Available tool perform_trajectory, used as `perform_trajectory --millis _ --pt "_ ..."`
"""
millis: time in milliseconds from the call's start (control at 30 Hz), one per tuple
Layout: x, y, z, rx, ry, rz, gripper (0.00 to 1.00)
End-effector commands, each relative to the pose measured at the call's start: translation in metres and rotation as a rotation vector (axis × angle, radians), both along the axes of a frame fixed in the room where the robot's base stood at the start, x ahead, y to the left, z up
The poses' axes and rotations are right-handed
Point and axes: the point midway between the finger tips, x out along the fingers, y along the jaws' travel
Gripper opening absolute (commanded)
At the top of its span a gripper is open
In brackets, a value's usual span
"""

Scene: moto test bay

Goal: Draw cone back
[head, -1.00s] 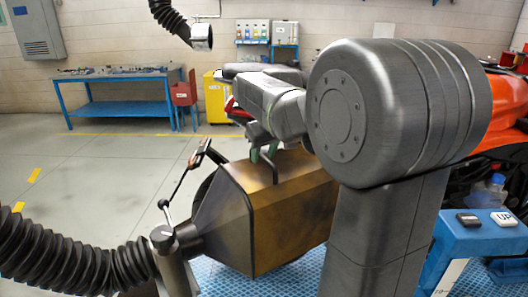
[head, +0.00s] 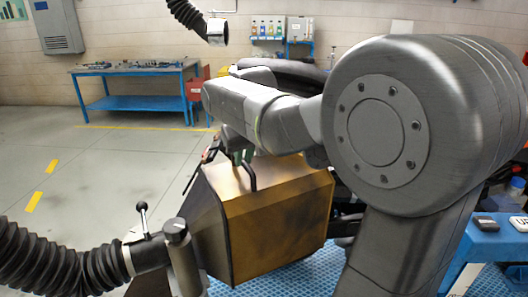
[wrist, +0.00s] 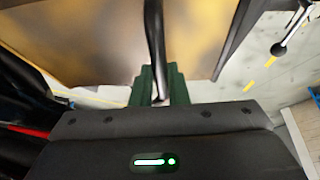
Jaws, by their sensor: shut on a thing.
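The cone (head: 275,225) is a brassy, boxy hood that narrows to the left toward a black corrugated hose (head: 50,262). A dark bar handle (head: 252,176) stands on its top face. My gripper (head: 240,157) is at that handle, with green fingers partly hidden behind my arm. In the wrist view the green fingers (wrist: 160,88) are shut on the black handle bar (wrist: 154,45), and the brassy cone surface (wrist: 100,40) lies beyond. The cone's open end, at the right, is partly hidden by my arm.
A lever with a black knob (head: 142,208) and a grey post (head: 178,240) stand by the hose joint. A blue textured platform (head: 300,270) lies below. A blue bench (head: 135,84) is at the back left. The floor at left is clear.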

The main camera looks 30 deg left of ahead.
Motion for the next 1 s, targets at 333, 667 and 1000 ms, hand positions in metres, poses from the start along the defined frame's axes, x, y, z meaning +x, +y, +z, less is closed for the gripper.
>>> perform_trajectory --millis 333,667,1000 --pt "-0.040 0.021 0.000 0.001 0.000 0.001 0.00" --pt "-0.041 0.022 0.000 0.004 0.003 0.001 0.18" --pt "-0.040 0.022 0.000 0.002 0.001 -0.001 0.36"
